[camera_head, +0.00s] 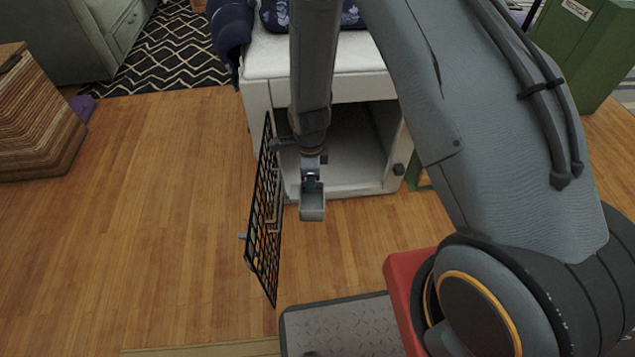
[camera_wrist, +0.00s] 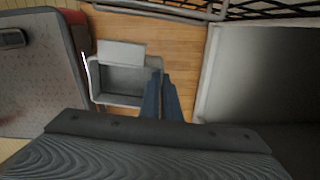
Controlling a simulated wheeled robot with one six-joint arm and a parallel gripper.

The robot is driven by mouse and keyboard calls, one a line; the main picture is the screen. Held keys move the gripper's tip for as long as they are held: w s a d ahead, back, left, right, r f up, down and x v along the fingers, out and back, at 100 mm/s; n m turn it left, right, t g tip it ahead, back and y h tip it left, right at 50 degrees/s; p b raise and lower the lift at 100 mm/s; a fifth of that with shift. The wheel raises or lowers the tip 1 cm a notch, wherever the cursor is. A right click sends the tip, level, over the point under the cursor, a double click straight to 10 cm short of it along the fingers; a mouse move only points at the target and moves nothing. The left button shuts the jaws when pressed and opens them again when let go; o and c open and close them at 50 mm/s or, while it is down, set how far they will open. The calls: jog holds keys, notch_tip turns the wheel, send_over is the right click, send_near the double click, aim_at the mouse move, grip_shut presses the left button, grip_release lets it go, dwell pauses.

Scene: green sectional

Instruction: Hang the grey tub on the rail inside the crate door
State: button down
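The grey tub (camera_head: 312,207) is a small open box with a raised back plate. It hangs in the air in front of the crate's opening, to the right of the open door. In the wrist view the tub (camera_wrist: 120,99) sits at the fingertips, with its open top facing the camera. My gripper (camera_head: 312,172) is shut on one edge of it; its fingers (camera_wrist: 160,78) meet at that side wall. The black mesh crate door (camera_head: 262,235) stands swung open toward me. A thin grey rail (camera_wrist: 160,12) runs by the mesh at the top of the wrist view, apart from the tub.
The white crate (camera_head: 258,100) is open, and its inside looks empty. Dark patterned cushions lie on top. My base platform (camera_head: 340,325) is at the bottom. Floor left of the door is clear.

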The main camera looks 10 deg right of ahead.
jog(key=shift+w+a+f, duration=0.15)
jog(key=shift+a+f, duration=0.25)
jog(key=shift+a, duration=0.45)
jog(key=shift+w+a+f, duration=0.1)
jog(key=shift+a+f, duration=0.25)
jog(key=shift+a, duration=0.55)
jog(key=shift+w+a+f, duration=0.15)
jog(key=shift+a+f, duration=0.25)
jog(key=shift+a, duration=0.45)
jog(key=c, duration=1.9)
grip_release()
